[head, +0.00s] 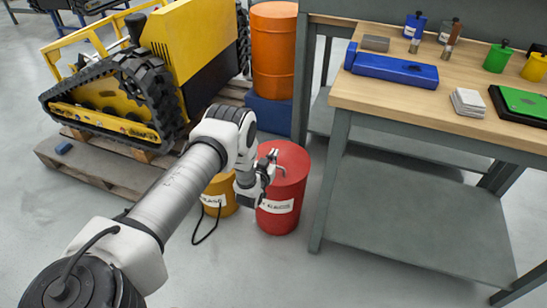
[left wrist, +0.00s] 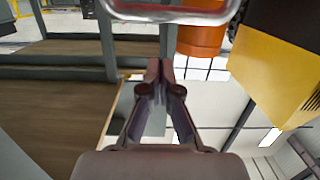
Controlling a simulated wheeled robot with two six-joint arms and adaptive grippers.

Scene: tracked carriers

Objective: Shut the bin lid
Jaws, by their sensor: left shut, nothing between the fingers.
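The red bin (head: 292,218), with a white label on its side, stands on the floor left of the workbench. Its red lid (head: 296,160) looks like a flat round top over the bin; I cannot tell if it sits fully down. My left gripper (head: 272,158) is in front of and over the lid's left part, and hides some of it. Its fingers are shut and empty in the left wrist view (left wrist: 158,65). A pale metal loop (left wrist: 180,15) crosses the top of that view, beyond the fingertips. My right gripper is not in view.
A yellow bin (head: 215,192) stands just left of the red one, partly behind my arm. A workbench (head: 430,108) with tools and bottles stands to the right. An orange drum (head: 273,60) and a tracked yellow carrier (head: 195,55) are behind. The front floor is clear.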

